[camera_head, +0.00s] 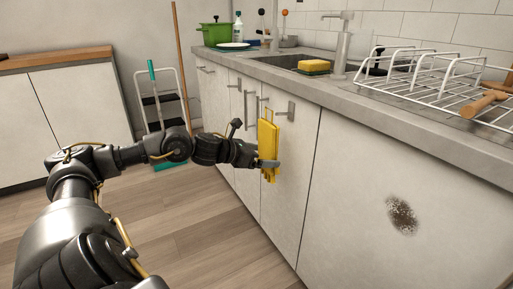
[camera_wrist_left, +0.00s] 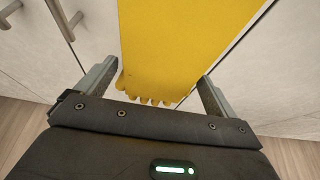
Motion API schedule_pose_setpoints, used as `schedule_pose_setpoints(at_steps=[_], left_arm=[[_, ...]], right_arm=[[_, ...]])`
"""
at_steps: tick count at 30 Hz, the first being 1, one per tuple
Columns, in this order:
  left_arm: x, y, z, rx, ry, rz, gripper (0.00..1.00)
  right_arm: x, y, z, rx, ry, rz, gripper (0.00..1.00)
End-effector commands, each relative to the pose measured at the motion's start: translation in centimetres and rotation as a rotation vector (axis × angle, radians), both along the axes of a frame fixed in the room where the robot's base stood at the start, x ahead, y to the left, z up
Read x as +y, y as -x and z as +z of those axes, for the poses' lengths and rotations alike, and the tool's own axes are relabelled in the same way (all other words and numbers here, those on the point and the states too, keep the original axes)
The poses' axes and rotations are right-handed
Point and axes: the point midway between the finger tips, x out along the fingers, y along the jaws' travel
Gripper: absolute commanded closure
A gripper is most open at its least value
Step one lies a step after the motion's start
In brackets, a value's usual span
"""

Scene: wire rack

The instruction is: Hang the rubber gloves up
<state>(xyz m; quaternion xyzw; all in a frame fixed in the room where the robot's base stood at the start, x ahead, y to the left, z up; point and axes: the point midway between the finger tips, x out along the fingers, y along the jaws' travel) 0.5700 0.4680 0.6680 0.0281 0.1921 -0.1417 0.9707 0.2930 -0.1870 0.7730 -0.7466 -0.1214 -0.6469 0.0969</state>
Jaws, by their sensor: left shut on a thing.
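The yellow rubber gloves (camera_head: 267,140) hang upright with fingers pointing down, in front of the cabinet doors under the sink counter. A thin yellow loop shows at their top, close to a door handle (camera_head: 291,111); I cannot tell whether it touches any handle. My left gripper (camera_head: 266,163) is shut on the gloves at their lower part. In the left wrist view the gloves (camera_wrist_left: 182,45) fill the space between the two fingers (camera_wrist_left: 154,84), with the glove fingertips near the palm. My right gripper is not in view.
A wire rack (camera_head: 430,78) and a wooden-handled tool (camera_head: 484,103) lie on the counter at right. A sponge (camera_head: 314,66) sits by the sink (camera_head: 285,62). A green pot (camera_head: 215,33) stands farther back. A small step ladder (camera_head: 160,100) and a pole (camera_head: 181,60) stand behind my arm.

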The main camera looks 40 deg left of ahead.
Motion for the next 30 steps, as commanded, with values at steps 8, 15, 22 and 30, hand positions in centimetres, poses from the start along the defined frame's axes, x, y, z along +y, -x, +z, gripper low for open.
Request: schedule_pose_setpoints(at_steps=[8, 15, 22, 30], left_arm=[[-0.28, -0.65, -0.03, -0.001, 0.002, -0.001, 0.43], [-0.62, -1.06, 0.04, 0.0, 0.001, 0.0, 0.43], [-0.6, -1.04, -0.04, 0.0, 0.0, 0.0, 0.43], [-0.62, -1.12, -0.04, 0.0, 0.0, 0.0, 0.43]], right_arm=[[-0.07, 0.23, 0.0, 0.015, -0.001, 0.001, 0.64], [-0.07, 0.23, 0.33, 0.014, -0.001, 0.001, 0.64], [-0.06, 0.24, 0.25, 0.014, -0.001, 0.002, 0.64], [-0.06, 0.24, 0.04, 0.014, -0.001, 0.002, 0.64]])
